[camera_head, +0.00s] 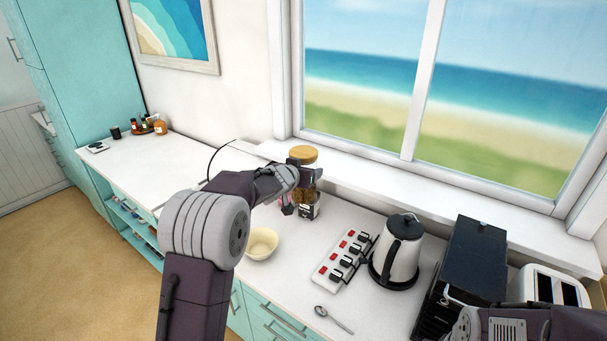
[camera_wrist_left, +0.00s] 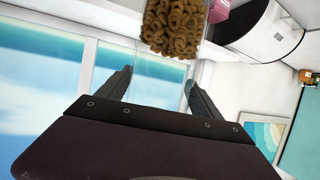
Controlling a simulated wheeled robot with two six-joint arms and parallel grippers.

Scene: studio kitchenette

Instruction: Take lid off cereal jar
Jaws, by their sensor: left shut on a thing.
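The cereal jar (camera_head: 308,172) is a clear glass jar with a tan lid (camera_head: 303,154) on top, near the window sill in the head view. In the left wrist view the jar (camera_wrist_left: 172,25) is at the top middle, with brown ring cereal inside. My left gripper (camera_head: 296,182) is shut on the glass, with one finger on each side in the left wrist view (camera_wrist_left: 160,82). The lid does not show there. I cannot tell whether the jar rests on the counter. Part of my right arm shows at the bottom right; its gripper is out of view.
A cream bowl (camera_head: 262,243) sits below my left forearm. A power strip (camera_head: 341,262), a kettle (camera_head: 397,254), a dark machine (camera_head: 470,262) and a white toaster (camera_head: 545,287) are to the right. A spoon (camera_head: 333,319) lies in front. The left counter is mostly clear.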

